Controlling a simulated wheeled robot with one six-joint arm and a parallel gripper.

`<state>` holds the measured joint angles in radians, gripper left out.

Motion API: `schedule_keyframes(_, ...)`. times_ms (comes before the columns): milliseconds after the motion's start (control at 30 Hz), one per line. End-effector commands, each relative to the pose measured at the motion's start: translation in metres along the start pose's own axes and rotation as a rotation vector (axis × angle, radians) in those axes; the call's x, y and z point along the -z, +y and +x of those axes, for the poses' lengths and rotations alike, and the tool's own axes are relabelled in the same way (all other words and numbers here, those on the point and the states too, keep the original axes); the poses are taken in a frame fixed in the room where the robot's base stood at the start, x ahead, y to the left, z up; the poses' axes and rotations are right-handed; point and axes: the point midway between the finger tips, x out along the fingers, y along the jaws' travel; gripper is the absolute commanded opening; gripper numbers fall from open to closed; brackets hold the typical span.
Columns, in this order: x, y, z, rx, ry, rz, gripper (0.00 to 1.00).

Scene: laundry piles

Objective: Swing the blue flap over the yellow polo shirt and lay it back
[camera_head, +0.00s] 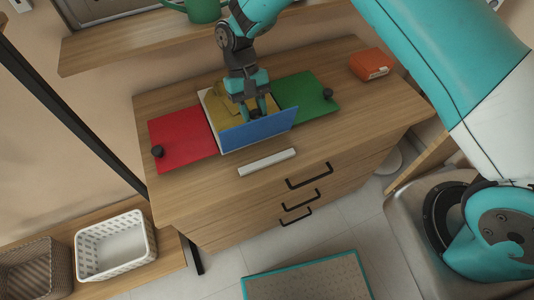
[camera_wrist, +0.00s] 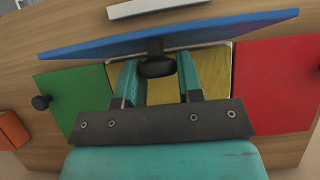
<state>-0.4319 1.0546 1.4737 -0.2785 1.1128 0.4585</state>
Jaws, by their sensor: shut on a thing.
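The blue flap (camera_head: 258,131) of the folding board is raised and tilted at the front of the board on the dresser. In the wrist view the blue flap (camera_wrist: 200,34) crosses the top, with its dark knob (camera_wrist: 155,66) between my fingers. My gripper (camera_head: 256,112) is shut on this knob; in the wrist view my gripper (camera_wrist: 158,72) shows both teal fingers beside it. The yellow polo shirt (camera_head: 214,104) lies on the middle panel behind the flap, partly hidden by my gripper. It also shows in the wrist view (camera_wrist: 217,70).
A red flap (camera_head: 180,137) and a green flap (camera_head: 305,93) lie flat on either side, each with a dark knob. A white bar (camera_head: 267,162) lies in front. An orange box (camera_head: 370,64) stands at the back right. A shelf (camera_head: 130,42) with a green watering can hangs behind.

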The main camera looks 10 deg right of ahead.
Motion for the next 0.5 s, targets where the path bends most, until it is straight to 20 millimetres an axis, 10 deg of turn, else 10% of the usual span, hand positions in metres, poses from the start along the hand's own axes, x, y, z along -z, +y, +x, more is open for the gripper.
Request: schedule_keyframes(500, -0.021, 0.001, 0.009, -0.004, 0.073, -0.001, 0.25)
